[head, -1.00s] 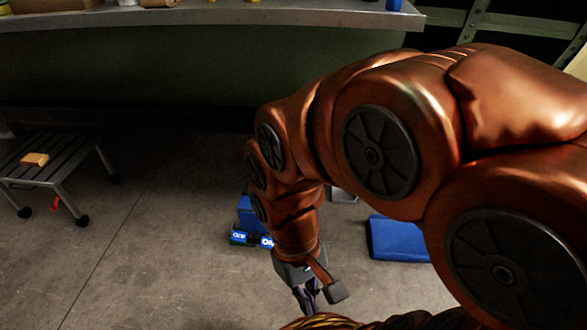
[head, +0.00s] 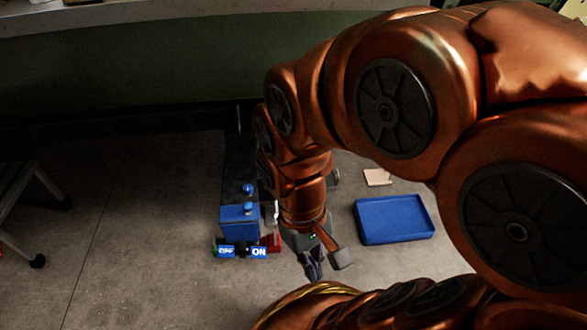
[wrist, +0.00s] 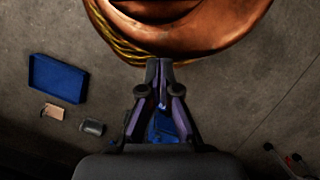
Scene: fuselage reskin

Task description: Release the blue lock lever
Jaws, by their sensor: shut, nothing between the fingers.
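A blue block-like unit (head: 238,220) with rounded blue knobs stands on the floor left of my wrist. Blue OFF and ON labels (head: 259,252) are on its front, and a red part shows at its right. I cannot tell which blue piece is the lock lever. My gripper (head: 313,274) points down, right of the unit and apart from its labels. In the wrist view my gripper (wrist: 159,66) is shut and empty, its tips together. A blue piece (wrist: 163,126) shows through the gap between the finger links; I cannot tell what it is. My arm may hide part of the unit.
A blue tray (head: 395,219) lies on the floor to the right, also in the wrist view (wrist: 57,78). A tan piece (head: 377,177) lies behind it. A step stool (head: 22,205) is at the left edge. A bench (head: 150,14) spans the back. Floor between stool and unit is clear.

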